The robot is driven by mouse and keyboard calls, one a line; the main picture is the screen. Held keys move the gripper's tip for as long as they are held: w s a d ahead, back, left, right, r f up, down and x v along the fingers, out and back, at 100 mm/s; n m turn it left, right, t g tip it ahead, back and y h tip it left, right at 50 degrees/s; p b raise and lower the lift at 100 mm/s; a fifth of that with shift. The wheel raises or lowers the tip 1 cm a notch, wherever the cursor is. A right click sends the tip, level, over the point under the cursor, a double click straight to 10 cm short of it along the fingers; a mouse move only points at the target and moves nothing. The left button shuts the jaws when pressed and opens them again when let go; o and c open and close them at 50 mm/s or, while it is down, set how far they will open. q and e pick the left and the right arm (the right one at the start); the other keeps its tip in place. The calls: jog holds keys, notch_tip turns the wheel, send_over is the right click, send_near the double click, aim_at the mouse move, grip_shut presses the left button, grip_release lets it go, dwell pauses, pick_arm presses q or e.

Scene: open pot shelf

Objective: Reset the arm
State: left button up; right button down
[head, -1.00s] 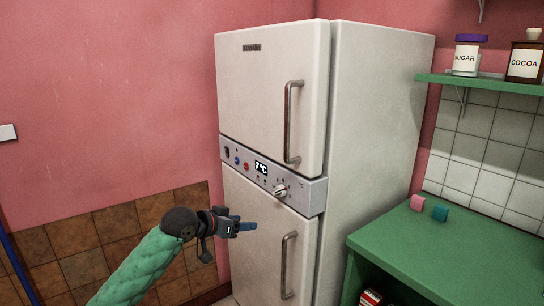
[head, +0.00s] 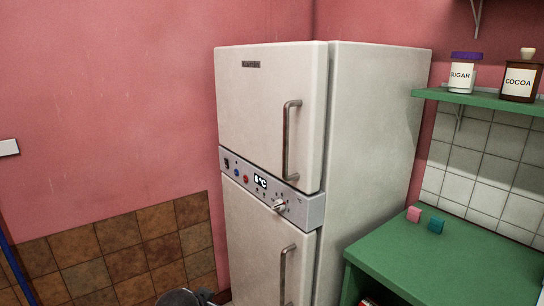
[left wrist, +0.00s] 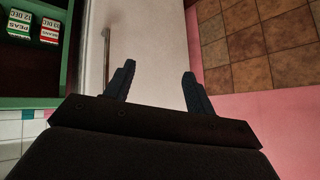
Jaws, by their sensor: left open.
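My left gripper (left wrist: 158,88) is open and empty in the left wrist view, its two dark fingers apart with the white fridge door behind them. In the head view only a dark bit of my left arm shows at the bottom edge; its fingers are out of that picture. The fridge (head: 270,120) stands upright with both doors shut. It has a display and a knob (head: 279,205) on the panel between its doors. My right gripper is in neither view.
A green shelf (head: 480,99) above holds a sugar jar (head: 463,77) and a cocoa jar (head: 519,82).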

pick_arm(q)
jog(key=s+f+n+g+p, duration=0.1)
jog(key=s+f, duration=0.4)
jog(key=s, duration=0.5)
jog(key=s+d+f+n+g+p, duration=0.1)
jog(key=s+f+g+p, duration=0.2)
jog(key=s, duration=0.7)
jog(key=s+d+f+g+p, duration=0.1)
jog(key=s+f+g+p, duration=0.1)
jog(key=s+f, duration=0.5)
jog(key=shift+s+n, duration=0.4)
jog(key=shift+s, duration=1.55)
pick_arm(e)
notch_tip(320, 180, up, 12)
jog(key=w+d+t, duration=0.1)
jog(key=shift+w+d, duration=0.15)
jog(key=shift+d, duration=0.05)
pick_arm(q)
jog(key=shift+p, duration=0.3)
